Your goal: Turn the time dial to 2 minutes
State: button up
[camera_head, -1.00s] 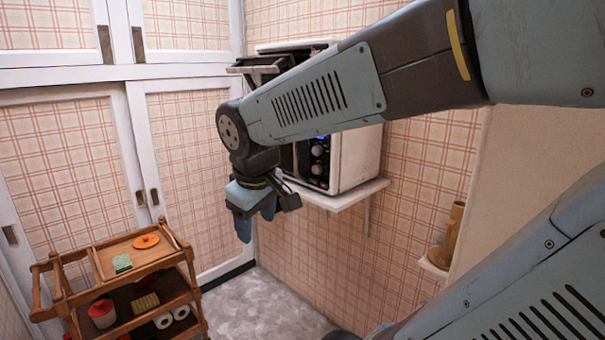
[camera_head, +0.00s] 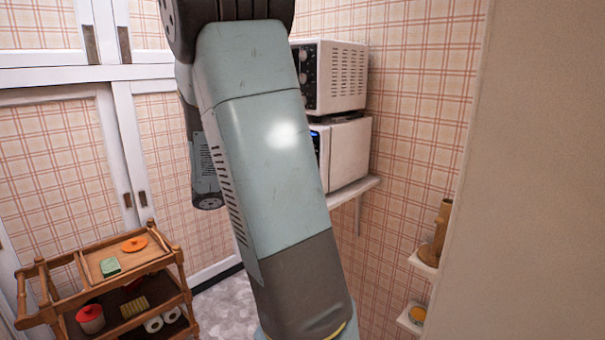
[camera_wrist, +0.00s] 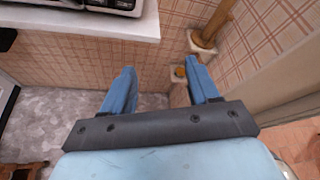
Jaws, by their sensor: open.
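Two white appliances are stacked against the plaid wall in the head view. The upper oven (camera_head: 342,77) has dark front controls with round knobs (camera_head: 303,66) beside my arm. The lower microwave (camera_head: 348,151) sits on a white shelf and shows a blue-lit strip (camera_head: 315,136); its front is mostly hidden by my arm. I cannot tell which knob is the time dial or read any setting. My gripper (camera_wrist: 160,87) is open and empty in the wrist view, with its two blue fingers apart and touching nothing. The head view does not show it.
The white shelf edge (camera_wrist: 90,25) lies at the upper left of the wrist view, with an appliance's underside on it. A wooden trolley (camera_head: 75,262) stands at left. Small wall shelves (camera_head: 424,262) hold wooden items at right. White-framed sliding doors (camera_head: 120,150) fill the left side.

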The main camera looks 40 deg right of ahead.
jog(key=w+d+r+n+t+h, duration=0.1)
jog(key=w+n+t+h, duration=0.1)
jog(key=w+n+h, duration=0.4)
jog(key=w+d+n+y, duration=0.1)
jog(key=w+d+n, duration=0.1)
jog(key=d, duration=1.2)
jog(key=shift+r+t+y, duration=0.2)
jog(key=shift+t+y, duration=0.1)
jog(key=shift+t, duration=0.1)
jog(key=shift+w, duration=0.1)
jog(key=shift+c, duration=0.3)
jog(key=c, duration=0.9)
jog(key=shift+d, duration=0.1)
jog(key=shift+c, duration=0.4)
